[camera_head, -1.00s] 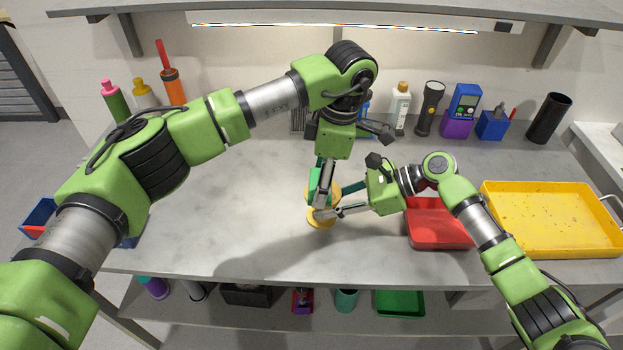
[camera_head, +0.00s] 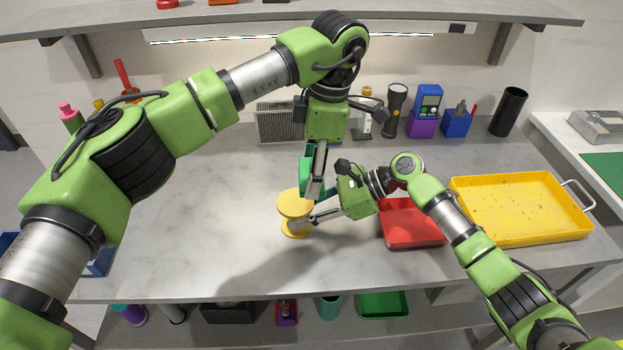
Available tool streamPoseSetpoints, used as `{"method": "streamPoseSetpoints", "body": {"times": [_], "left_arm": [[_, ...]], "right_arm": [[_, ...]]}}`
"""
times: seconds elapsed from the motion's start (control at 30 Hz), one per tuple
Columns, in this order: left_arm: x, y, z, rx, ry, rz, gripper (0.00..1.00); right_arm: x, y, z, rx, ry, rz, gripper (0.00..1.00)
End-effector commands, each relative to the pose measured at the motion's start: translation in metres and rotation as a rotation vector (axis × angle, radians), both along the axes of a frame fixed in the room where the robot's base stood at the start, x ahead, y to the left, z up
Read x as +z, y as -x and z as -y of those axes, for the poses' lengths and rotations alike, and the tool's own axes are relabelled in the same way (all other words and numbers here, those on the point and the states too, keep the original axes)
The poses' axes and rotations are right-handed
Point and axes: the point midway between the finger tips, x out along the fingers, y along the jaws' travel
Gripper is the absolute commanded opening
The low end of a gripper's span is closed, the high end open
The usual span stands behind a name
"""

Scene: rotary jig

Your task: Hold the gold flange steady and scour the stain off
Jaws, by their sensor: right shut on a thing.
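The gold flange (camera_head: 293,206), a spool shape with a wide top disc and a lower disc, stands upright at the middle of the grey bench. My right gripper (camera_head: 303,222) reaches in from the right and is shut on the flange's narrow middle between the discs. My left gripper (camera_head: 313,190) points down from above, just right of the flange's top disc. It holds a bright green pad (camera_head: 305,180) that shows along its left side, behind the fingers. Whether the pad touches the disc is unclear. I cannot make out a stain on the visible gold top.
A red tray (camera_head: 412,232) lies close right of my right gripper, with a yellow tray (camera_head: 520,235) beyond it. A flashlight (camera_head: 394,108), a blue-and-purple device (camera_head: 425,108) and a black cylinder (camera_head: 508,112) line the back. The bench's left-middle is clear.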

Motion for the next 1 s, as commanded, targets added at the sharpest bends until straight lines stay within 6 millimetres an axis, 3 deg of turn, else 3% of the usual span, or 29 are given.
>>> {"method": "streamPoseSetpoints", "body": {"times": [0.3,0.77,0.8,0.87,1.0], "left_arm": [[0.023,0.000,0.000,0.000,0.001,0.000,0.35],[0.024,0.000,0.000,0.000,0.001,0.000,0.35],[0.024,0.000,0.000,0.000,0.001,0.000,0.35],[0.023,0.000,0.000,0.000,0.001,0.000,0.35],[0.023,0.000,0.000,0.000,0.001,0.000,0.35]], "right_arm": [[0.000,0.000,0.000,0.000,0.001,0.000,0.09],[0.000,0.000,0.000,0.000,0.001,0.000,0.09],[-0.001,0.000,0.000,0.000,0.001,0.000,0.26],[-0.001,0.000,0.000,0.000,0.001,0.000,0.40],[0.000,0.000,0.000,0.000,0.001,0.000,0.40]]}}
